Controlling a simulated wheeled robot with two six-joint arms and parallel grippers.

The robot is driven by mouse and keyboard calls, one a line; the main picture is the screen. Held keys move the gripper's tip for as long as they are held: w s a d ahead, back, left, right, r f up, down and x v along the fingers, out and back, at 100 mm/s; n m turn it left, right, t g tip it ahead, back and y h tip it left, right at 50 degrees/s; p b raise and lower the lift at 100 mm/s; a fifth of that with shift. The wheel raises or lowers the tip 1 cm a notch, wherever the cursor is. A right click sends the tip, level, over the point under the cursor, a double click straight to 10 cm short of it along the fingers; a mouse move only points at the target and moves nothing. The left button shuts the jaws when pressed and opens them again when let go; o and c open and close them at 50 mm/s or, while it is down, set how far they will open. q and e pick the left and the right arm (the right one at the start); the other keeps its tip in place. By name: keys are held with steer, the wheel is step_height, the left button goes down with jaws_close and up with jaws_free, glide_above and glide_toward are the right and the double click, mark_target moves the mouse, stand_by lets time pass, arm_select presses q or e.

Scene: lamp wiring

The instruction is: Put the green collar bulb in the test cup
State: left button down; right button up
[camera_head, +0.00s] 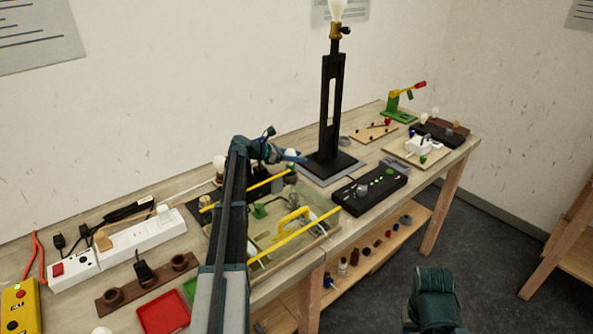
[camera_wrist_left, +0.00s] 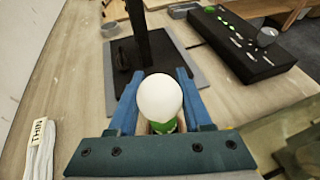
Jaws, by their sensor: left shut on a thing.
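My left gripper (camera_head: 292,157) is shut on the green collar bulb. In the left wrist view the bulb's white globe (camera_wrist_left: 160,98) and part of its green collar (camera_wrist_left: 163,125) show between the blue fingers. A small grey cup (camera_head: 362,190), which looks like the test cup, stands on a black box with green lights (camera_head: 383,182), to the right of the gripper. It also shows in the left wrist view (camera_wrist_left: 266,36). Part of my right arm shows at lower right, but its fingers do not.
A tall black lamp (camera_head: 332,110) on a dark base stands behind the gripper. A tray with yellow rails (camera_head: 293,234) lies in front. A white power strip (camera_head: 140,238) and red tray (camera_head: 163,312) are at left. A green stand (camera_head: 398,110) is at the far right.

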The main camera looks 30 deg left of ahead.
mark_target(290, 164)
arm_select(q)
steer(key=shift+f+b, duration=1.95)
steer(key=shift+f, duration=0.2)
steer(key=shift+f, duration=0.2)
steer(key=shift+c, duration=1.7)
jaws_free()
steer(key=shift+r, duration=0.15)
steer(key=shift+r, duration=0.2)
steer(key=p+v, duration=0.4)
steer(key=v, duration=0.6)
steer(key=shift+s+a+r, duration=0.1)
steer(key=shift+s+a, duration=0.05)
steer(key=shift+a, duration=0.05)
steer(key=shift+s+a+r+p, duration=0.15)
steer(key=shift+s+a+p, duration=0.25)
steer(key=shift+s, duration=0.15)
